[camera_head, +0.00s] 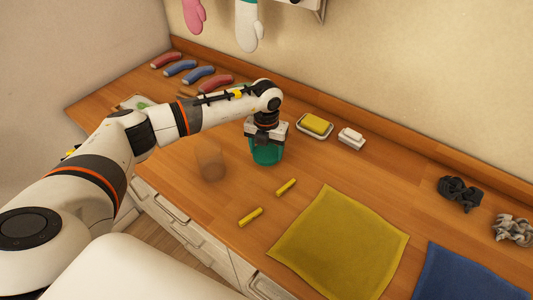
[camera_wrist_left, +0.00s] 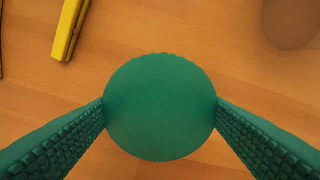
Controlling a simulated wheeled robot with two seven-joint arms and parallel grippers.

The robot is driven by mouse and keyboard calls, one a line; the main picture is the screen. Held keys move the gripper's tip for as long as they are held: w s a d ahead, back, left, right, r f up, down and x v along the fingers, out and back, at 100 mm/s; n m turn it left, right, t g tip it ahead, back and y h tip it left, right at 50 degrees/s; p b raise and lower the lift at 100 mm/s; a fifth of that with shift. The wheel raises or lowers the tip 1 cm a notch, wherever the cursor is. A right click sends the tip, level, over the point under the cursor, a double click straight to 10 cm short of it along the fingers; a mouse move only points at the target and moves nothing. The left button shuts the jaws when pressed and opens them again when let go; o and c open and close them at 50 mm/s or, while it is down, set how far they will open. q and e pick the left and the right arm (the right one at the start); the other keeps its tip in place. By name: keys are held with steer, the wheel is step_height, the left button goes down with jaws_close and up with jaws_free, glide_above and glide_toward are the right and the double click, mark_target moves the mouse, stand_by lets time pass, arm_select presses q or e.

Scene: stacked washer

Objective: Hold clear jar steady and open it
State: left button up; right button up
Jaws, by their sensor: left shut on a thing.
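The clear jar (camera_head: 210,162) stands on the wooden counter near its front edge, see-through and brownish, with no lid visible on it. It also shows partly at the top right of the left wrist view (camera_wrist_left: 290,20). My left gripper (camera_head: 264,146) points down to the right of the jar, apart from it. It is shut on a green round thing (camera_wrist_left: 160,108), which fills the space between the ridged green fingers. I cannot tell whether this is a lid or another container. Its lower part shows green in the head view (camera_head: 266,156). My right gripper is not in view.
Two yellow sticks (camera_head: 286,187) (camera_head: 250,217) lie in front. A yellow cloth (camera_head: 340,245) and a blue cloth (camera_head: 470,275) lie to the right. A dish with a yellow sponge (camera_head: 316,123) and a white soap dish (camera_head: 351,138) stand behind. Curved red and blue pieces (camera_head: 182,68) lie at the back left.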

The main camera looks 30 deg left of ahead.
mark_target(266, 152)
arm_select(q)
step_height(266, 152, down, 2)
steer(key=shift+f+p, duration=0.2)
steer(key=shift+p, duration=0.1)
steer(key=shift+f, duration=0.35)
steer(key=shift+f, duration=0.1)
steer(key=shift+f, duration=0.15)
steer(key=o, duration=1.1)
